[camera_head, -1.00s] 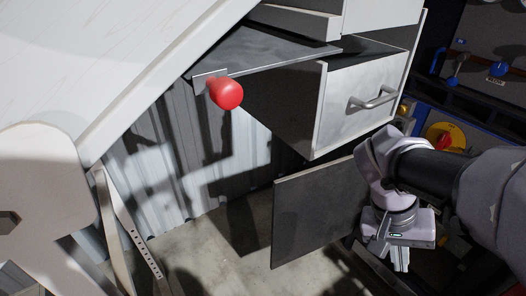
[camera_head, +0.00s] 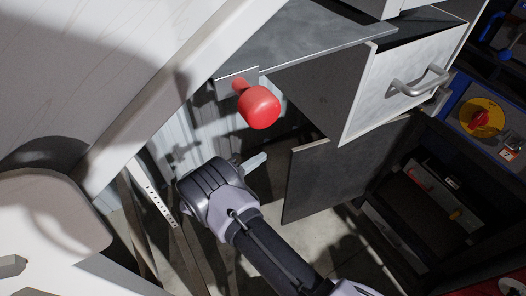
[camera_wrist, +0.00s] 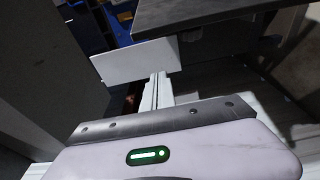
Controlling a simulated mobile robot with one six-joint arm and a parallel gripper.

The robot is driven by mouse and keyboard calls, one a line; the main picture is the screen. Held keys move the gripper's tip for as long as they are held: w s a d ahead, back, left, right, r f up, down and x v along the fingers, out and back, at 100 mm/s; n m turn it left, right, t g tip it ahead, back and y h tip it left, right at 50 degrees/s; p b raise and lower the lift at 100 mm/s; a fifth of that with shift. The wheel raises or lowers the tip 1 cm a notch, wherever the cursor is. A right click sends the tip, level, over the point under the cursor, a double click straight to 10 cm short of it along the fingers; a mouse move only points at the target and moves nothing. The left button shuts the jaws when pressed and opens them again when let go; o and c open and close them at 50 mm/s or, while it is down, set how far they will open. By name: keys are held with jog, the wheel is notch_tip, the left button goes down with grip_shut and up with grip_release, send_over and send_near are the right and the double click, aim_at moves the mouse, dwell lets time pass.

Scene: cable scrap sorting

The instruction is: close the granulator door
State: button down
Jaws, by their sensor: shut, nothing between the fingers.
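A flat grey plate (camera_head: 300,38) juts out from the machine at the top. A red knob (camera_head: 259,106) sits on a small bracket at its left end. Below, a dark grey door-like panel (camera_head: 335,172) stands out from the machine at an angle; I cannot tell which of the two is the granulator door. My gripper (camera_head: 258,159) is shut and empty, below the red knob and left of the dark panel, apparently apart from both. In the wrist view, its fingers (camera_wrist: 156,88) point toward a white plate (camera_wrist: 137,61), with a dark panel edge (camera_wrist: 200,18) above.
A pale drawer-like box (camera_head: 390,95) with a metal handle (camera_head: 418,82) is at the upper right. A dark cabinet with a yellow-and-red switch (camera_head: 481,117) stands at the right. A large white sloping panel (camera_head: 110,70) fills the left. Some bare floor (camera_head: 312,240) shows below.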

jog(key=w+d+b, duration=0.1)
jog(key=w+d, duration=0.1)
jog(key=d, duration=0.6)
jog(key=shift+d, duration=0.1)
